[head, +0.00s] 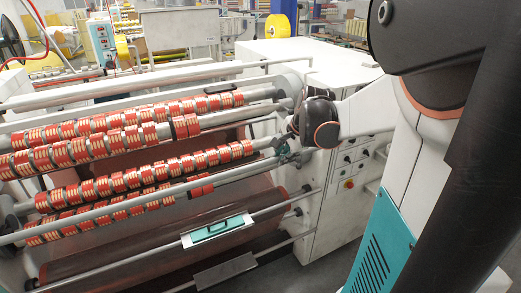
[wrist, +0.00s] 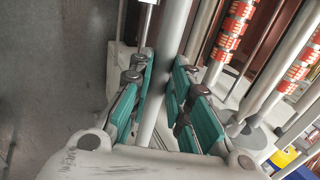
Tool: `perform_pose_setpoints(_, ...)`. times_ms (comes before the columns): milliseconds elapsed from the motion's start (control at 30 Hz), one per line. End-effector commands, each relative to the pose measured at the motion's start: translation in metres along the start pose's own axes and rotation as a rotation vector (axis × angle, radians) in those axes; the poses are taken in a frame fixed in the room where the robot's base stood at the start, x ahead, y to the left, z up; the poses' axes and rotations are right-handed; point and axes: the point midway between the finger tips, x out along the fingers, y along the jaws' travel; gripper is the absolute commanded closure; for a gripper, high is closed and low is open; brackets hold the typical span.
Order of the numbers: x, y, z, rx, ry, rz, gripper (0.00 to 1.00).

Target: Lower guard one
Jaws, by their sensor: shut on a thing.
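My gripper (head: 286,150) reaches in from the right at the right end of the roller rows. In the wrist view its teal-padded fingers (wrist: 170,90) stand on both sides of a long grey bar, which I take to be guard one (wrist: 174,35). The fingers are shut on the bar. In the head view the guard bar (head: 235,174) runs from the lower left up to my gripper, in front of the lower row of red reels. My wrist and the fingers partly hide its right end.
Red and cream tape reels (head: 125,138) fill several shafts at the left. A white machine cabinet (head: 330,190) with knobs and a red button stands close behind my arm. A teal-handled panel (head: 217,229) sits on a lower bar. Grey floor (wrist: 60,70) is clear in the wrist view.

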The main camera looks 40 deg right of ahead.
Motion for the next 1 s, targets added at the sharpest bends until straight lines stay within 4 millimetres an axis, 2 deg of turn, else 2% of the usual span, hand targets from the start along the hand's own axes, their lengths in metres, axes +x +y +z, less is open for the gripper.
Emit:
perform_pose_setpoints(33,0.018,0.007,0.000,0.001,0.000,-0.033,1.00)
perform_pose_setpoints(467,0.101,0.014,0.001,0.001,-0.001,-0.345,1.00)
perform_pose_setpoints(867,0.171,-0.002,0.001,0.001,-0.002,-0.625,1.00)
perform_pose_setpoints(1000,0.190,-0.011,0.002,-0.002,-0.004,-0.627,1.00)
